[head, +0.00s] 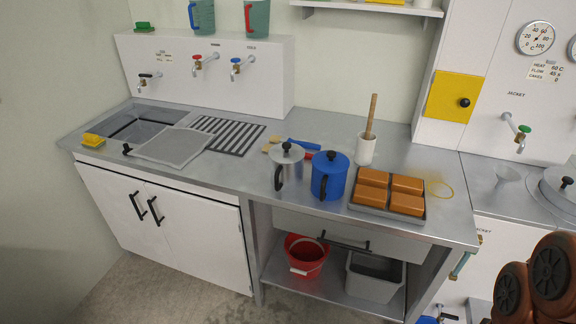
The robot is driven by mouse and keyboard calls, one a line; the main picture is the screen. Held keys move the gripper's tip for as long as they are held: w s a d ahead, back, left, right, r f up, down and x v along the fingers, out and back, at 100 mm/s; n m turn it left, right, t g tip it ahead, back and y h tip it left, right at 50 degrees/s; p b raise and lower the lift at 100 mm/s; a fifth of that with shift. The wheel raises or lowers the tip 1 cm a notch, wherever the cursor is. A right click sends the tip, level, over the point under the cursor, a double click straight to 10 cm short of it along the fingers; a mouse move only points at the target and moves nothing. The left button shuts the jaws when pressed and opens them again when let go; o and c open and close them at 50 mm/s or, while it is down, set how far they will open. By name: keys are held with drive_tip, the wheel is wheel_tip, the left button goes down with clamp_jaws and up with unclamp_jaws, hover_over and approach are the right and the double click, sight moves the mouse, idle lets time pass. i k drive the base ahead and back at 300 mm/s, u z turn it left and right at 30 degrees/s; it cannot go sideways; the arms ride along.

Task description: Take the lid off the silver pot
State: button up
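The silver pot (291,176) stands upright on the grey metal worktop, with a black handle at its front left. Its lid (293,154) sits on top and has a round black knob (286,146).
A tray (385,215) of orange-brown blocks lies right of the blue pot. A white cup (365,149) holding a wooden stick stands behind. Wooden and blue-handled tools (303,144) lie behind the silver pot. Clear worktop (235,176) lies to its left.

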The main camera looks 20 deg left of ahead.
sight(286, 152)
drive_tip(key=z, duration=0.05)
drive_tip(key=k, duration=0.45)
drive_tip(key=u, duration=1.25)
drive_tip(key=i, duration=0.75)
drive_tip(key=u, duration=0.65)
drive_tip(key=i, duration=0.5)
